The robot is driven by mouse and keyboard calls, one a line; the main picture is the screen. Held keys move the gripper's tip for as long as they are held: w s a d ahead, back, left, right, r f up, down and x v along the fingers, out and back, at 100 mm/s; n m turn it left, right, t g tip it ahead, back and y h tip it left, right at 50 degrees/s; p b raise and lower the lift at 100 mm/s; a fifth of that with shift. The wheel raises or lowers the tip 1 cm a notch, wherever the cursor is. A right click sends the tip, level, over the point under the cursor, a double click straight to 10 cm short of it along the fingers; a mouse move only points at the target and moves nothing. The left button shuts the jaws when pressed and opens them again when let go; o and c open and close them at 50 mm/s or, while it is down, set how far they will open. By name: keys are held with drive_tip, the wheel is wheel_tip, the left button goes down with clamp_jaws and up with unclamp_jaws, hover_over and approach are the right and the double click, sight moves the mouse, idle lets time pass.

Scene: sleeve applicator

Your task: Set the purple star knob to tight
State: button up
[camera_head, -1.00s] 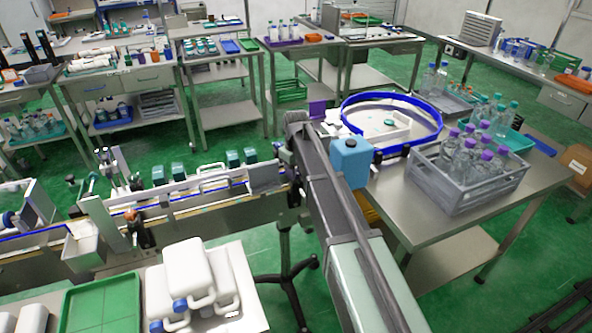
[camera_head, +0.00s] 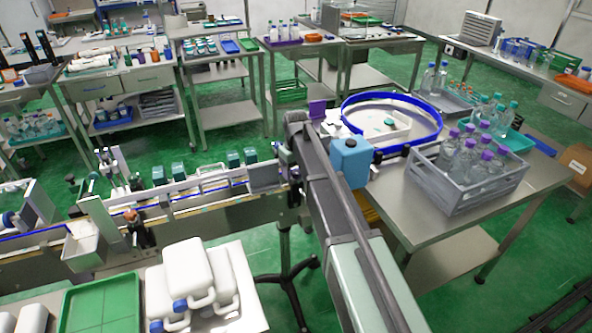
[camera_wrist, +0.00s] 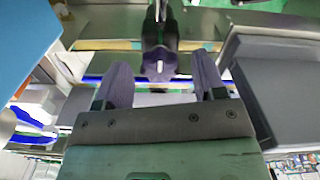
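In the wrist view, a dark, purple-grey knob (camera_wrist: 160,65) sits on a black bracket in the upper middle, with a pale spot at its centre. It looks like the star knob; its lobes and its setting are too small and dark to read. My gripper (camera_wrist: 160,71) is open, with one finger to the left of the knob and one to the right. Clear gaps show on both sides, and I see no contact. In the head view, my arm reaches to the conveyor's right end, where the knob and fingers are not clearly seen.
A light blue box (camera_head: 351,162) stands close to the right of my arm; it also fills the wrist view's upper left (camera_wrist: 22,40). A grey box-like part (camera_wrist: 287,100) is right of my gripper. The conveyor (camera_head: 200,205) carries several teal-capped items. A grey crate (camera_head: 455,195) holds bottles.

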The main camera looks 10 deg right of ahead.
sight(296, 172)
wheel_tip(296, 172, up, 11)
drive_tip(key=p, duration=1)
drive_tip(key=shift+p, duration=0.4)
drive_tip(key=shift+f, duration=0.1)
drive_tip(key=s+f+m+b, duration=0.2)
drive_tip(key=s+m, duration=0.2)
drive_tip(key=s, duration=2.5)
drive_tip(key=shift+d, duration=0.15)
